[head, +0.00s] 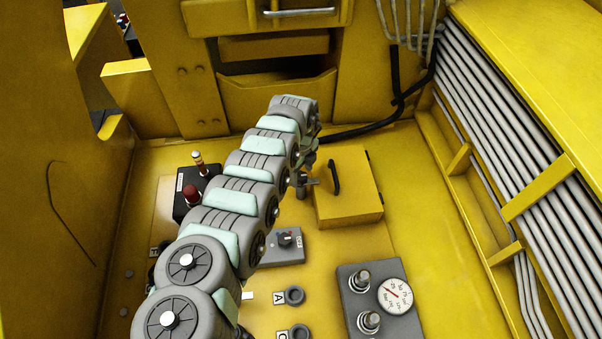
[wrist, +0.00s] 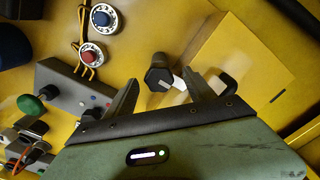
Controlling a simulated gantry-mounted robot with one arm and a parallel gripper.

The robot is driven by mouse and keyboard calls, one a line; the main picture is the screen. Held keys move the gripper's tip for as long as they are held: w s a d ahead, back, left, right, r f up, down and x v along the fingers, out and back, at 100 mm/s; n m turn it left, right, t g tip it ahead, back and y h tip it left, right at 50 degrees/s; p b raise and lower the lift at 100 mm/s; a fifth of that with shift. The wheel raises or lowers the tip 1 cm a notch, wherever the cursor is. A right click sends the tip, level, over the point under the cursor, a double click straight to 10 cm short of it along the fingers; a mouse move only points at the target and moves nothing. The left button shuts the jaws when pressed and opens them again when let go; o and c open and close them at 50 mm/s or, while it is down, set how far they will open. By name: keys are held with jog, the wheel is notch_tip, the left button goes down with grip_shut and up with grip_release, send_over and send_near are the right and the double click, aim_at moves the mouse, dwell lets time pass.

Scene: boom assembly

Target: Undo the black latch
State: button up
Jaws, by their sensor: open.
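A dark knob-like part, which looks like the black latch (wrist: 159,79), shows in the wrist view with a hexagonal face and a pale piece beside it. It also shows in the head view (head: 303,187) at the left side of a yellow box (head: 345,200). The box also fills the upper right of the wrist view (wrist: 245,62) and carries a black curved handle (head: 335,177). My gripper (wrist: 160,77) is open, its two fingers on either side of the latch in the picture. I cannot tell whether they touch it. In the head view my arm mostly hides the gripper.
A dark box with a red knob (head: 191,192) stands left of my arm. A grey switch box (head: 283,247) and a gauge panel (head: 380,302) lie nearer. Grey pipes (head: 510,120) run along the right wall. Yellow floor right of the box is clear.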

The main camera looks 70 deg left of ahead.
jog(key=shift+f, duration=0.4)
jog(key=shift+s, duration=0.1)
grip_shut()
dwell(0.4)
